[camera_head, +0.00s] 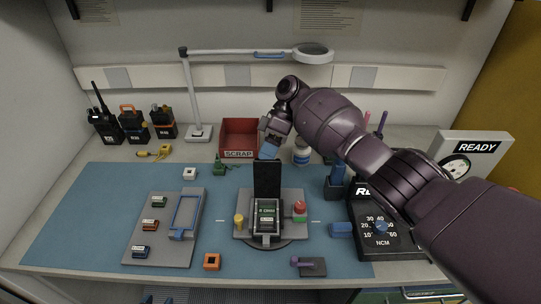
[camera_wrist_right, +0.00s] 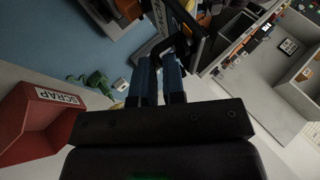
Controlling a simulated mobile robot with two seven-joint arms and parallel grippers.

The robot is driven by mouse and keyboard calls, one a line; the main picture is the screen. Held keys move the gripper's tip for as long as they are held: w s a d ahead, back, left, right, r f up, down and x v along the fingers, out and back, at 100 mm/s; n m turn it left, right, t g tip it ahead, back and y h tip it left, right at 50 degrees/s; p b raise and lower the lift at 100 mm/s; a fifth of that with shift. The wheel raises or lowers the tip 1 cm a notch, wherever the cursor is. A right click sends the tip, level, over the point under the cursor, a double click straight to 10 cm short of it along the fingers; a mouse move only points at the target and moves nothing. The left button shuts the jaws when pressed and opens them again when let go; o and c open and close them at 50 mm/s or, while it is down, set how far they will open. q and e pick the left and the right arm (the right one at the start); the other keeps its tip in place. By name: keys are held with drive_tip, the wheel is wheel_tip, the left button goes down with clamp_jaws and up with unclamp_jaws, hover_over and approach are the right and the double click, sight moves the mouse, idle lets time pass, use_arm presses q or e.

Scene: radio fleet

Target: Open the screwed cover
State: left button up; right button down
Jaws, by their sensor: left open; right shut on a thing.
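A device (camera_head: 267,217) with a green label sits in the grey fixture (camera_head: 243,229) at the middle of the blue mat. A flat black cover (camera_head: 267,180) stands upright at the device's far edge. My right gripper (camera_head: 269,151) reaches in from the right, its blue fingertips at the cover's top edge. In the right wrist view the blue fingers (camera_wrist_right: 159,82) are close together on a black part; the exact contact is partly hidden. No screws can be made out at this size. My left gripper is not in view.
A red scrap bin (camera_head: 239,134) stands behind the cover, near my right gripper. Left is a grey tray (camera_head: 158,250) with small labelled modules. A dial unit (camera_head: 380,230) is at right, partly behind my arm. A lamp (camera_head: 197,100) and several radios (camera_head: 134,124) stand at the back.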

drive_tip(key=shift+s+d+f+g, duration=0.1)
drive_tip(key=shift+d+f+g, duration=0.1)
drive_tip(key=shift+f, duration=0.35)
drive_tip(key=shift+d+f+g, duration=0.1)
drive_tip(key=shift+d+f, duration=0.1)
drive_tip(key=shift+f, duration=0.35)
drive_tip(key=shift+b, duration=0.35)
drive_tip(key=c, duration=1.2)
unclamp_jaws()
drive_tip(key=shift+r, duration=0.1)
drive_tip(key=v, duration=0.4)
drive_tip(key=b+v, duration=0.1)
drive_tip(key=v, duration=0.2)
drive_tip(key=a+v, duration=0.1)
drive_tip(key=v, duration=0.3)
drive_tip(key=shift+d+r+b, duration=0.15)
drive_tip(key=shift+r+b, duration=0.25)
drive_tip(key=shift+r, duration=0.15)
